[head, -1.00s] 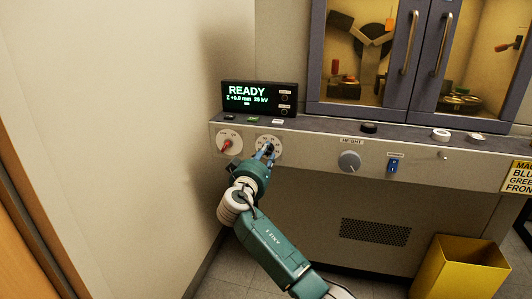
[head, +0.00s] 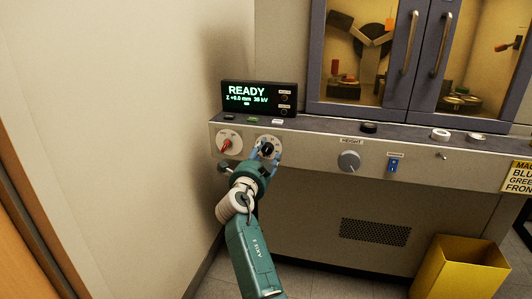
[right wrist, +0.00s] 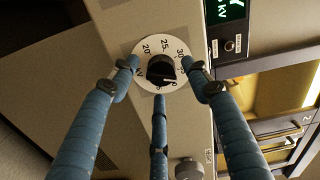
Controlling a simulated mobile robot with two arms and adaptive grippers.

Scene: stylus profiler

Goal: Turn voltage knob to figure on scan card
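The voltage knob (head: 267,150) is black on a white round dial, left on the console front. It also shows in the right wrist view (right wrist: 161,70), with the dial figures 20, 25 and 30 legible; the others are partly covered by fingers. My right gripper (head: 265,160) is at the dial. In the right wrist view its three blue fingers (right wrist: 161,80) stand spread around the knob, seemingly clear of it. The display (head: 258,98) reads READY, Z +0.0 mm and what looks like 36 kV. I cannot identify the scan card. My left gripper is out of view.
A red selector knob (head: 226,145) sits close left of the voltage dial. A grey height knob (head: 349,161) and a blue switch (head: 393,164) are to the right. A yellow bin (head: 462,268) stands on the floor at right. A wall bounds the left.

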